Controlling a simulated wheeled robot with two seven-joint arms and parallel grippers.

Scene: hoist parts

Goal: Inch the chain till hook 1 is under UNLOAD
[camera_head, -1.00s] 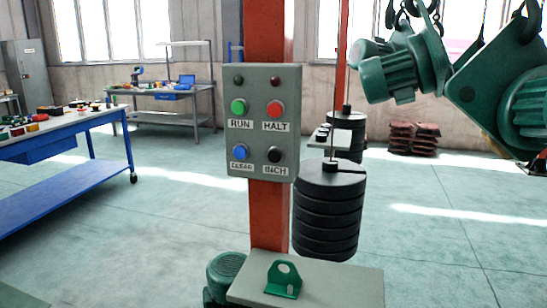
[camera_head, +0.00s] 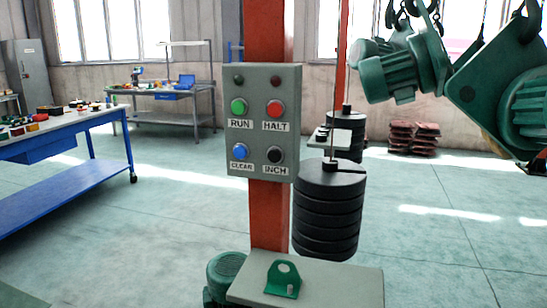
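A grey control box (camera_head: 262,122) is fixed to a red post (camera_head: 269,215) in the middle of the head view. It carries a green RUN button (camera_head: 239,106), a red HALT button (camera_head: 275,108), a blue CLEAR button (camera_head: 240,151) and a black INCH button (camera_head: 275,154). Two dark lamps sit at its top, and neither looks lit. On the right, green motor-like parts (camera_head: 395,72) hang from black chains or hooks (camera_head: 412,12). No hook number or UNLOAD sign can be made out. Neither of my grippers is in view.
A stack of black weights (camera_head: 328,210) hangs beside the post. A grey plate (camera_head: 330,284) with a green bracket (camera_head: 284,279) is at the post's foot, beside a green motor (camera_head: 225,275). A blue workbench (camera_head: 75,128) stands left.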

